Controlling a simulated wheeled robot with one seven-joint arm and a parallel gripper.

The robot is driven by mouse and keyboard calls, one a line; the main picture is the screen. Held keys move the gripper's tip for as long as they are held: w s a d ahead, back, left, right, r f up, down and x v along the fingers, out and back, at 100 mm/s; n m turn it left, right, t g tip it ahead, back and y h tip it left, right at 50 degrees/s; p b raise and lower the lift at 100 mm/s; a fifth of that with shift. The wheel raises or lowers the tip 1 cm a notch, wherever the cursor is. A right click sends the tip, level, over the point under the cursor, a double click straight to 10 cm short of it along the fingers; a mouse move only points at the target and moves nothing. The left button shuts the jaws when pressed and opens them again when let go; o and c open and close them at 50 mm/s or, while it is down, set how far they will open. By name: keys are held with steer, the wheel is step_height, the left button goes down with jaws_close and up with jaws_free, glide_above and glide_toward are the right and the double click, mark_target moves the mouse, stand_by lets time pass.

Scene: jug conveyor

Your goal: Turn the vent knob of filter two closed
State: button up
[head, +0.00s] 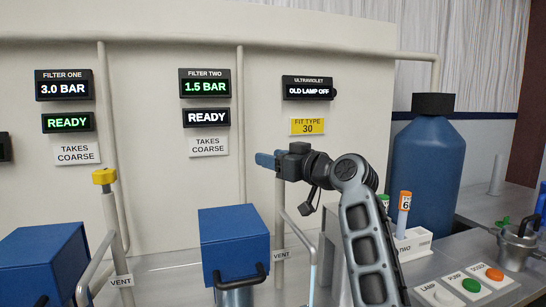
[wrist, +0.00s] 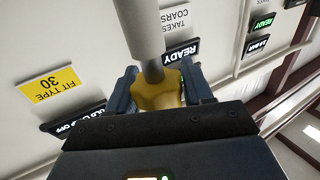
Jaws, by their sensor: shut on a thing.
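The yellow vent knob of filter two (wrist: 158,92) sits on the end of its grey vent pipe (wrist: 141,32) in the wrist view. My gripper (wrist: 160,84) is shut on it, one blue finger at each side. In the head view my gripper (head: 266,160) is at the top of the pipe marked VENT (head: 280,215), and hides the knob. How far the knob is turned cannot be told. The filter two display (head: 205,87) reads 1.5 BAR and READY. The blue filter two housing (head: 234,240) stands left of the pipe.
Filter one's yellow vent knob (head: 104,176) stands on its own pipe at the left. A large blue jug (head: 426,165) with a black cap stands at the right. Several push buttons (head: 471,285) are on the counter at the lower right. The wall is close behind my gripper.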

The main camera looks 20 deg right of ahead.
steer(key=m+h+p, duration=0.1)
steer(key=m+h, duration=0.1)
steer(key=h, duration=0.1)
steer(key=m+t+h+p, duration=0.1)
steer(key=m+h+p, duration=0.1)
steer(key=h, duration=0.1)
steer(key=shift+w+d+r+t, duration=0.1)
steer(key=shift+d+r+t, duration=0.05)
steer(key=shift+t, duration=0.15)
steer(key=shift+d+m+h+p, duration=0.25)
steer(key=shift+m+h, duration=0.5)
steer(key=shift+h, duration=0.45)
steer(key=shift+d+m+h+p, duration=0.1)
steer(key=shift+m+h+p, duration=0.1)
steer(key=shift+m+h, duration=0.8)
steer(key=shift+d+f+h, duration=0.1)
steer(key=shift+f+h, duration=0.1)
steer(key=shift+h, duration=0.3)
steer(key=o, duration=1)
steer(key=shift+c, duration=0.2)
steer(key=b+v, duration=0.1)
steer(key=v, duration=0.7)
steer(key=shift+b, duration=0.3)
steer(key=shift+r, duration=0.1)
